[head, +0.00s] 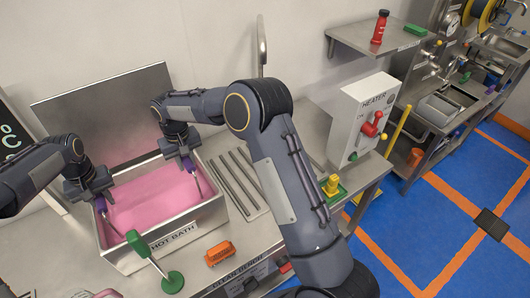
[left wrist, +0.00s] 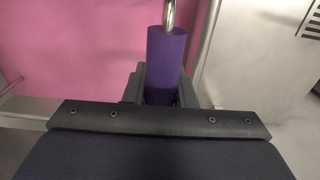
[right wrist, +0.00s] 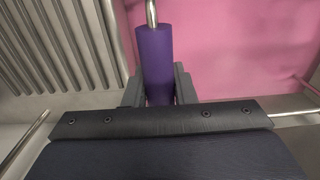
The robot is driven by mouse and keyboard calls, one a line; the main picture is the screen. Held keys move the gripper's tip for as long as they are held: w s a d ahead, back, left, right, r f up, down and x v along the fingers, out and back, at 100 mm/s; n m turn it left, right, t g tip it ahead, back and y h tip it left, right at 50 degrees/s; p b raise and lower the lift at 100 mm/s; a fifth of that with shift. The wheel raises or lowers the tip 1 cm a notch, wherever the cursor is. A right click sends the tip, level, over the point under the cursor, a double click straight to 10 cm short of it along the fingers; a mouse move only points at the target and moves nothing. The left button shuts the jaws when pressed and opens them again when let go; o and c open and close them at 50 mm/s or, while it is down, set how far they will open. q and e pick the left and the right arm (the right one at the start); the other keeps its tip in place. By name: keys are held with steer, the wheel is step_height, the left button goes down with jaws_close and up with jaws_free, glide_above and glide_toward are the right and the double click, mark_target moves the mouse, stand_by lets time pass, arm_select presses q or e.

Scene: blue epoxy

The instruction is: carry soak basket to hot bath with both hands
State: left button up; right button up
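The hot bath (head: 207,221) is a steel tank with a "HOT BATH" label on its front and pink liquid (head: 150,203) inside. The soak basket shows only as two purple handles with thin metal rods; its body is hidden, and I cannot tell how deep it sits. My left gripper (head: 97,195) is shut on one purple handle (left wrist: 166,65) above the bath's left end. My right gripper (head: 183,152) is shut on the other purple handle (right wrist: 154,65) above the right end. The pink liquid also shows behind both handles in the wrist views.
A raised steel panel (head: 100,105) stands behind the bath. A ribbed drainer (head: 236,180) lies to its right. The heater box (head: 358,120) and a yellow block (head: 332,184) are further right.

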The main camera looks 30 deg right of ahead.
arm_select(q)
steer(key=shift+o, duration=0.5)
arm_select(e)
steer(key=shift+o, duration=0.5)
steer(key=shift+f, duration=0.1)
arm_select(q)
steer(key=o, duration=0.6)
steer(key=shift+c, duration=0.2)
steer(key=shift+f, duration=0.15)
steer(key=shift+c, duration=0.3)
steer(key=c, duration=0.5)
arm_select(e)
steer(key=o, duration=0.6)
steer(key=shift+c, duration=0.2)
steer(key=c, duration=0.6)
steer(key=shift+o, duration=0.2)
arm_select(q)
steer(key=shift+r, duration=3.85)
